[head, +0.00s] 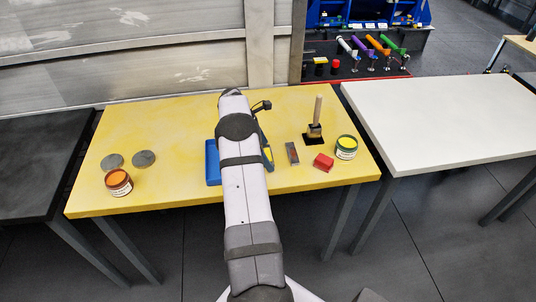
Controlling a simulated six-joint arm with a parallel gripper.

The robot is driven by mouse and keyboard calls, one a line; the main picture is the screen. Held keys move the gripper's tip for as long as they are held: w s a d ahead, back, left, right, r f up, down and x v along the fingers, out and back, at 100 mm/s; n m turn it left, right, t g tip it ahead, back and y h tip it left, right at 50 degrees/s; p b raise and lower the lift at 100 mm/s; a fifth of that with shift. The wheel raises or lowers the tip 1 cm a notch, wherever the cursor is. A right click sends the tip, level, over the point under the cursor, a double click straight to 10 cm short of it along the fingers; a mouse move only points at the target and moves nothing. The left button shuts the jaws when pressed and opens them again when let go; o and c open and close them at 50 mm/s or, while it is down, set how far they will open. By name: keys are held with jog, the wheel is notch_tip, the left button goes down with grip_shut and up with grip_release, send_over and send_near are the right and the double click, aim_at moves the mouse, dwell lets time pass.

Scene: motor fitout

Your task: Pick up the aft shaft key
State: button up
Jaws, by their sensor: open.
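I cannot pick out the aft shaft key with certainty. A small dark grey oblong block (292,153) with a brownish edge lies on the yellow bench (190,120), right of my arm. It is too small to identify. My arm reaches across the middle of the bench and covers a strip of it. My gripper is not clearly visible; the far end of the arm hides it or it blends with the dark parts there. A small dark hooked piece shows just right of the arm's far end, and I cannot tell what it is.
To the right are a red block (323,162), a wooden-handled tool (316,120) and a yellow-green tin (346,147). Two grey discs (144,158) and an orange tin (119,183) are left.

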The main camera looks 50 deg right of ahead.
jog(key=shift+f, duration=0.15)
jog(key=c, duration=1.4)
jog(key=shift+o, duration=0.2)
jog(key=shift+d, duration=0.1)
